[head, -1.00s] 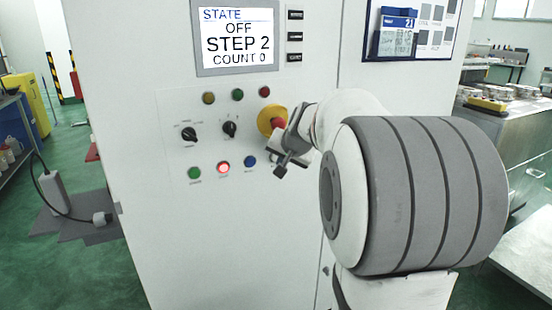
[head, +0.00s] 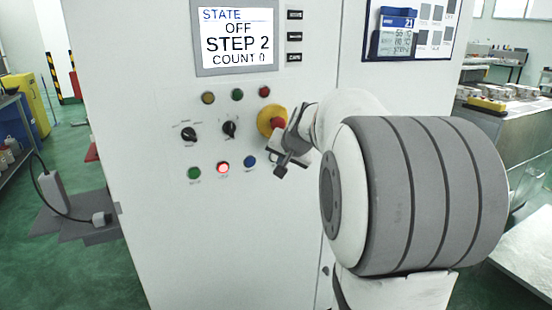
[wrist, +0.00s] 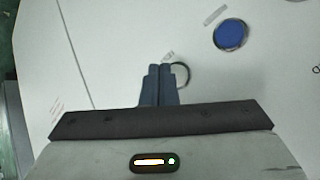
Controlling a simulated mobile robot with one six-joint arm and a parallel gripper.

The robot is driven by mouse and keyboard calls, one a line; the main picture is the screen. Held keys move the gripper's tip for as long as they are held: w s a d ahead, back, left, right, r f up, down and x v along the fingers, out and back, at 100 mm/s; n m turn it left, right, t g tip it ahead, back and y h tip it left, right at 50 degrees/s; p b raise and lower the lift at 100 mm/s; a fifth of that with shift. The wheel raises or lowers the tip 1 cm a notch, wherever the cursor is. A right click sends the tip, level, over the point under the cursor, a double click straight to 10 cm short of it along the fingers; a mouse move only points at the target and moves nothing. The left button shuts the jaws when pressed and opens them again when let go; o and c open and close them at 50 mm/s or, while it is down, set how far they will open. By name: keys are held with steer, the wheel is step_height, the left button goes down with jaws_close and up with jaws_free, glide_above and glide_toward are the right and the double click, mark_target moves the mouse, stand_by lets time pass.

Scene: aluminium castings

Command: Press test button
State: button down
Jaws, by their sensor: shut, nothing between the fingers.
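The white control panel carries a bottom row of buttons: green (head: 194,173), lit red (head: 223,168), blue (head: 250,162), and a dark-ringed one mostly hidden behind my gripper (head: 281,171). The labels are too small to read, so I cannot tell which is the test button. My gripper is shut and empty, right of the blue button. In the wrist view the closed fingertips (wrist: 160,69) overlap the left edge of the dark-ringed button (wrist: 184,76); I cannot tell whether they touch it. The blue button (wrist: 230,35) lies up and to the right there.
A yellow and red emergency stop (head: 270,121) sits just above my gripper. Two black knobs (head: 190,134) and several small lamps (head: 237,94) are on the panel. The screen (head: 237,36) reads STATE OFF, STEP 2, COUNT 0. The panel below the buttons is bare.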

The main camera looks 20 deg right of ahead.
steer(key=shift+w, duration=0.15)
steer(key=shift+w, duration=0.3)
steer(key=shift+w, duration=0.4)
stand_by(0.9)
steer(key=shift+s, duration=0.1)
steer(key=shift+s+b, duration=0.3)
steer(key=shift+s, duration=0.45)
steer(key=shift+s+b, duration=1.3)
steer(key=shift+s, duration=1.2)
